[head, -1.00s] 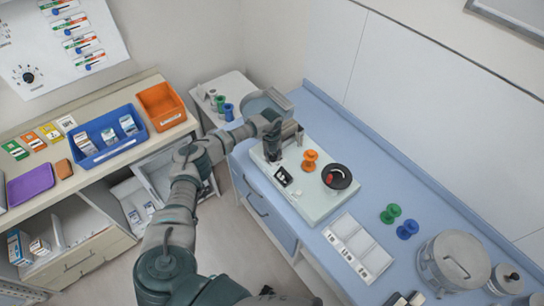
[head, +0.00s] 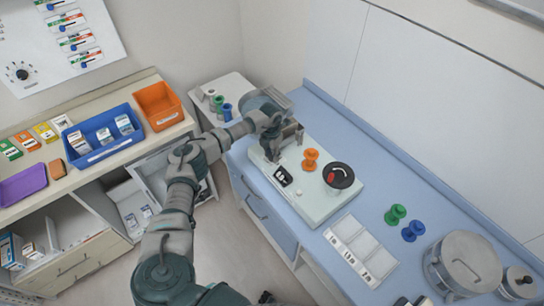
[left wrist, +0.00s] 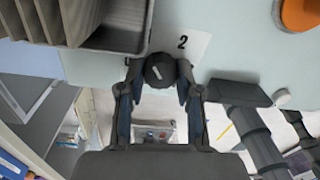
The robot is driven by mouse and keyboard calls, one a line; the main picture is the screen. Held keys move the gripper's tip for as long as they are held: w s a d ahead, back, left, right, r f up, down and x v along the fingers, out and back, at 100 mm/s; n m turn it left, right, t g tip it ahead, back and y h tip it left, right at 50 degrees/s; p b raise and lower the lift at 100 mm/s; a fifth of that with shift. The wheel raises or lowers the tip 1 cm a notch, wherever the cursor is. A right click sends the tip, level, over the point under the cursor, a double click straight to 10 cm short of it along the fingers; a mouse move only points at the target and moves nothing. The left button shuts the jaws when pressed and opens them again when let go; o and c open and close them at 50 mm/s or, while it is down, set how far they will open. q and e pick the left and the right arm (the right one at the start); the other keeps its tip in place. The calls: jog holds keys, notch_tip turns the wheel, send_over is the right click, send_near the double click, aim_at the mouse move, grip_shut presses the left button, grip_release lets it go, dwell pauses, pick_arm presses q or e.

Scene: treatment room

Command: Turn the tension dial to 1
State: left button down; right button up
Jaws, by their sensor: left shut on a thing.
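The tension dial (left wrist: 160,71) is a dark round knob with a short light mark, seen in the left wrist view. A white label with the number 2 (left wrist: 182,43) lies just beyond it, up and to the right. My left gripper (left wrist: 160,88) has one finger on each side of the knob and is shut on it. In the head view the left gripper (head: 273,146) is over the far left corner of the pale device (head: 316,208) and hides the dial.
On the device stand an orange spool (head: 310,159), a black disc with red (head: 338,176) and a small black switch panel (head: 283,176). Green (head: 395,214) and blue (head: 413,231) spools, a white tray (head: 360,248) and a metal pot (head: 463,263) stand to the right on the blue counter.

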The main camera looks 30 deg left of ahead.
aim_at(271, 154)
pick_arm(q)
jog(key=shift+w+r+m, duration=0.1)
jog(key=shift+m, duration=0.2)
pick_arm(e)
jog(key=shift+d+f, duration=0.1)
jog(key=shift+f, duration=0.1)
jog(key=shift+d+f, duration=0.1)
jog(key=shift+d, duration=0.25)
pick_arm(q)
jog(key=c, duration=1)
grip_release()
jog(key=shift+o, duration=1.2)
jog(key=shift+w+a, duration=0.1)
pick_arm(e)
jog(key=shift+w+a, duration=0.1)
pick_arm(q)
jog(key=shift+r, duration=0.15)
notch_tip(271, 154, up, 11)
jog(key=shift+w+a+r, duration=0.15)
jog(key=shift+a, duration=0.1)
